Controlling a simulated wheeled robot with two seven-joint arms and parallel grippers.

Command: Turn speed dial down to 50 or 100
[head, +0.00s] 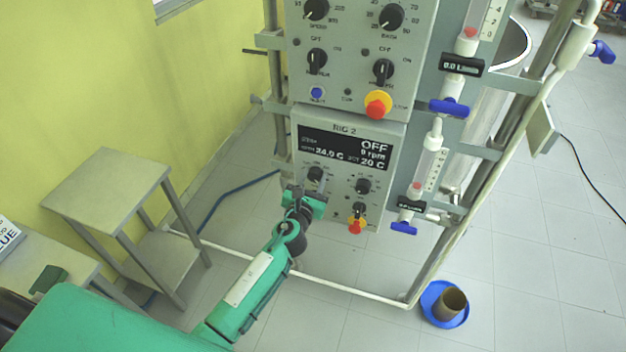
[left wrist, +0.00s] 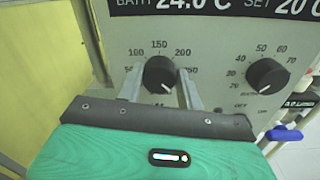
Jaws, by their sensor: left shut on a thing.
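The speed dial (left wrist: 160,74) is a black round knob on the lower grey panel, with a scale of 100, 150 and 200 around it. It also shows at the lower left of the panel in the head view (head: 315,174). In the left wrist view, my left gripper (left wrist: 161,82) has one finger on each side of the knob and is shut on it. A white mark shows low on the knob, toward the lower right. In the head view, my green left gripper (head: 308,194) reaches the panel from below. My right gripper is in neither view.
The lower panel's display (head: 345,150) reads OFF, 0 rpm, 24.0 C and set 20 C. A second knob (left wrist: 267,76) sits close to the right. A grey stand (head: 105,188) is at left.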

